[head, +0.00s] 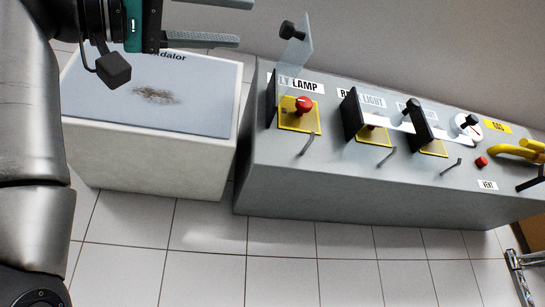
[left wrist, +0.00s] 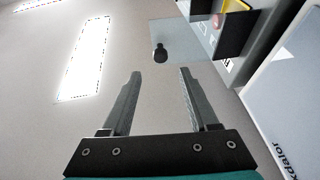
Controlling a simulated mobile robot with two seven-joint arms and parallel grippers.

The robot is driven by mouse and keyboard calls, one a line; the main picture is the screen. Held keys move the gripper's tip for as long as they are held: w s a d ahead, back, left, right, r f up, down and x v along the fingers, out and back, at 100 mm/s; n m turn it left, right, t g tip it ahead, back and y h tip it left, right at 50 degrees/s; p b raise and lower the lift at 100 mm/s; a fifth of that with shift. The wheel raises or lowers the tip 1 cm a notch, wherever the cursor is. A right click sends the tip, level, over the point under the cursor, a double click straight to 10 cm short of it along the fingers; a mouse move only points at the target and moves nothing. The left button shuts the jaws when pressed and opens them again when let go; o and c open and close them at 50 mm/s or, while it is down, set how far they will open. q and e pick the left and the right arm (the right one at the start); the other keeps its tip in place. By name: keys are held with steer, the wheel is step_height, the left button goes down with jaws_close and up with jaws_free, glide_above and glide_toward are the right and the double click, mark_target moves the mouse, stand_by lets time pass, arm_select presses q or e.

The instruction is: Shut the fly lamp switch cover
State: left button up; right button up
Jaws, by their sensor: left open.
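The fly lamp switch cover (head: 297,62) is a clear flap with a black knob (head: 288,30). It stands raised, open, above the red button (head: 304,104) on its yellow plate (head: 312,122). My left gripper (head: 236,22) is open and empty, left of the cover in the head view, with one finger partly cut off by the top edge. In the left wrist view, the cover (left wrist: 190,38) and its knob (left wrist: 160,54) show beyond the open fingers (left wrist: 160,72). The knob lines up with the gap, apart from both fingertips. My right gripper is not in view.
The grey console (head: 335,185) carries more switches with black blocks (head: 352,116) to the right, a dial (head: 467,127), a red button (head: 481,162) and a yellow handle (head: 525,149). A white box (head: 155,165) stands left, with a gap between. The tiled floor in front is clear.

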mark_target(282, 28)
arm_select(q)
steer(key=p+x, duration=0.2)
steer(key=x, duration=0.5)
steer(key=shift+w+d, duration=0.1)
steer(key=shift+w, duration=0.05)
jaws_close()
stand_by(1.2)
